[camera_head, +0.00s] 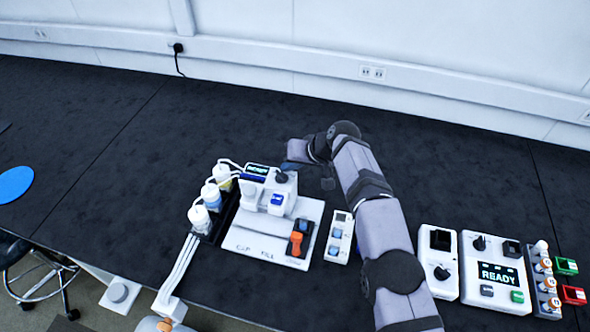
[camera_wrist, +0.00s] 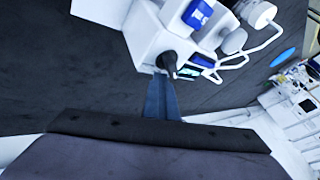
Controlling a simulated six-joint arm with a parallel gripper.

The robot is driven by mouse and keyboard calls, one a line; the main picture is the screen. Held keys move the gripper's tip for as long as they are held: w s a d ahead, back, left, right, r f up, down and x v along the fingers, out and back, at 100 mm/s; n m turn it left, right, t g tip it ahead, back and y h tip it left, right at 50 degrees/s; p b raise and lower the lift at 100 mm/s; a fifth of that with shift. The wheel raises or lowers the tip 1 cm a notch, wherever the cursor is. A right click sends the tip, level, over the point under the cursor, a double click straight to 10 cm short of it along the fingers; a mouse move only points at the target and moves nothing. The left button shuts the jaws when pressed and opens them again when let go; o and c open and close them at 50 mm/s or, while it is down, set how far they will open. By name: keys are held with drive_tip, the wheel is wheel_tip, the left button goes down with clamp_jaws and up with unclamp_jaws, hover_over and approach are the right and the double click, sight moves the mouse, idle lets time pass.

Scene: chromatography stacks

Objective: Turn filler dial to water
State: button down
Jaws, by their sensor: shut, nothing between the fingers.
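The filler (camera_head: 284,188) is a white machine left of centre in the camera_head view, with a small lit display (camera_head: 257,170) on its top; its text is too small to read. A black dial (camera_head: 281,177) sits at its back right corner. My gripper (camera_head: 287,165) is just behind the dial, shut and empty. In the camera_wrist view the shut fingers (camera_wrist: 160,78) point at the black dial (camera_wrist: 170,60) on the white body (camera_wrist: 150,40). The fingertips are very near the dial; I cannot tell whether they touch it. The dial's setting is not readable.
Several capped bottles (camera_head: 212,195) with tubes stand left of the filler. A white module with blue buttons (camera_head: 339,238) stands to its right. A READY panel (camera_head: 494,272) and a vial rack (camera_head: 544,282) are far right. The dark bench behind is clear.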

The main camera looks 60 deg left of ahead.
drive_tip(key=shift+d+r+b, duration=0.15)
drive_tip(key=shift+r+b, duration=0.2)
drive_tip(key=shift+b, duration=0.2)
drive_tip(key=b+v, duration=0.3)
drive_tip(key=v, duration=0.3)
drive_tip(key=shift+w+d+r, duration=0.15)
drive_tip(key=shift+d, duration=0.1)
